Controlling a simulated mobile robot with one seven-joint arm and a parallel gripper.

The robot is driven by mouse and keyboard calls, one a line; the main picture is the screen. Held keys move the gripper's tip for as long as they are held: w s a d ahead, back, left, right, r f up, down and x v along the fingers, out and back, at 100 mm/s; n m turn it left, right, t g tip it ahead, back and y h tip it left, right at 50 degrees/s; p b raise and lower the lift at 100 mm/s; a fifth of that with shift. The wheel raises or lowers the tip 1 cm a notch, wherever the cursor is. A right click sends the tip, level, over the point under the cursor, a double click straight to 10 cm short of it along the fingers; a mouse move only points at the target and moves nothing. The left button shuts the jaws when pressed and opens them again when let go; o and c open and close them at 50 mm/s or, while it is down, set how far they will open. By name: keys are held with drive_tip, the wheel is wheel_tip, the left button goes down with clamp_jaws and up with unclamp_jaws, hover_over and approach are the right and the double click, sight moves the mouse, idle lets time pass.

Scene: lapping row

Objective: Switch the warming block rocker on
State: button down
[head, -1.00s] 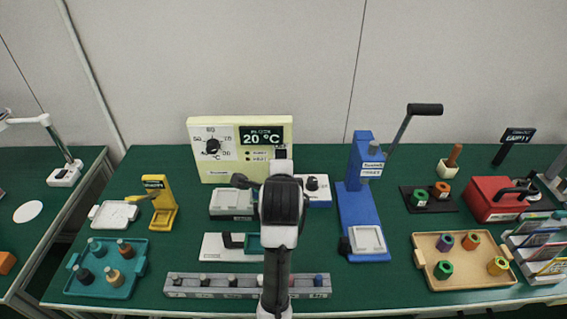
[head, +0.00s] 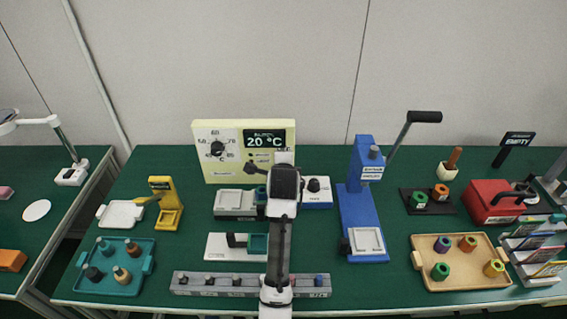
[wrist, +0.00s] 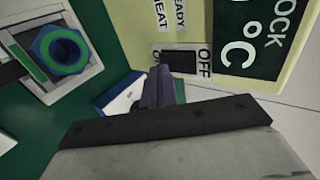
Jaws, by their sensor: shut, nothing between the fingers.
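The warming block's cream panel (head: 222,169) stands at the back of the table, with a dial and a display reading 20 °C. Its dark rocker (wrist: 181,61) shows in the wrist view between the ON label on the left and the OFF label on the right. My arm hides the rocker in the head view. My gripper (wrist: 159,78) is shut and empty. Its fingertips are in front of the panel, at the rocker's lower left near the ON label. I cannot tell whether they touch it.
A blue hex piece with a green ring (wrist: 61,50) sits in a pale holder left of my gripper. A blue lever press (head: 361,215) stands to the right. A grey rail (head: 223,286) of small pieces lies in front.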

drive_tip(key=shift+w+f, duration=0.1)
drive_tip(key=shift+w, duration=0.4)
drive_tip(key=shift+w+b, duration=0.15)
drive_tip(key=shift+b, duration=0.2)
drive_tip(key=shift+r+p, duration=0.75)
drive_tip(key=shift+r, duration=0.15)
drive_tip(key=shift+f, duration=0.15)
